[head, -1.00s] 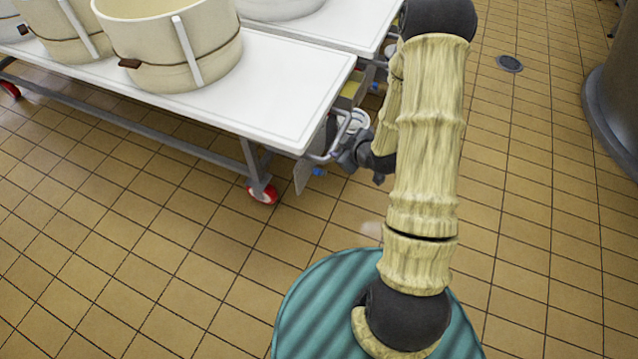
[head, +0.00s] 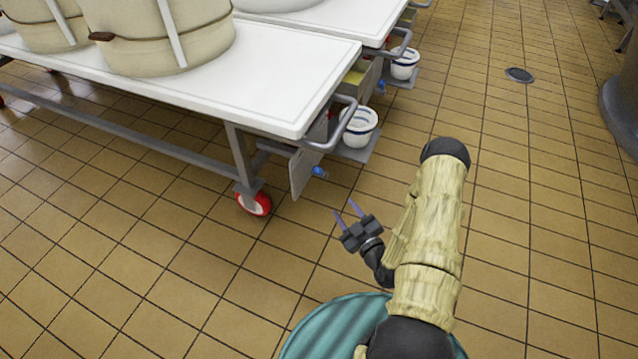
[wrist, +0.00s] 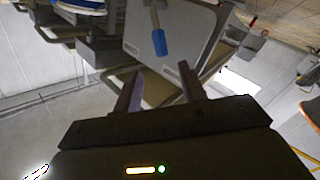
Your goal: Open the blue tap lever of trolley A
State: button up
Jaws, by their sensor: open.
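A blue tap lever (head: 320,172) sticks out low at the end of the nearer trolley (head: 305,110), beside a grey plate. No letter on the trolley can be read. In the wrist view a blue lever (wrist: 160,43) shows on a grey panel, just beyond the fingertips and between their lines. My gripper (head: 346,208) is open and empty, in front of the trolley end and apart from the lever. Its two fingers also show in the wrist view (wrist: 160,88). A second, smaller blue part (head: 381,85) shows on the farther trolley.
A white bucket with blue bands (head: 358,130) stands on a low shelf right of the lever. A bent grey handle (head: 335,125) juts out above. A red-wheeled caster (head: 254,203) is to the left. Tiled floor (head: 540,200) is clear on the right.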

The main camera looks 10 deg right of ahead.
aim_at(321, 174)
jog(key=shift+d, duration=0.1)
jog(key=shift+f, duration=0.1)
jog(key=b+x, duration=0.7)
jog(key=x, duration=0.9)
jog(key=shift+w, duration=0.7)
jog(key=shift+c, duration=0.4)
grip_shut()
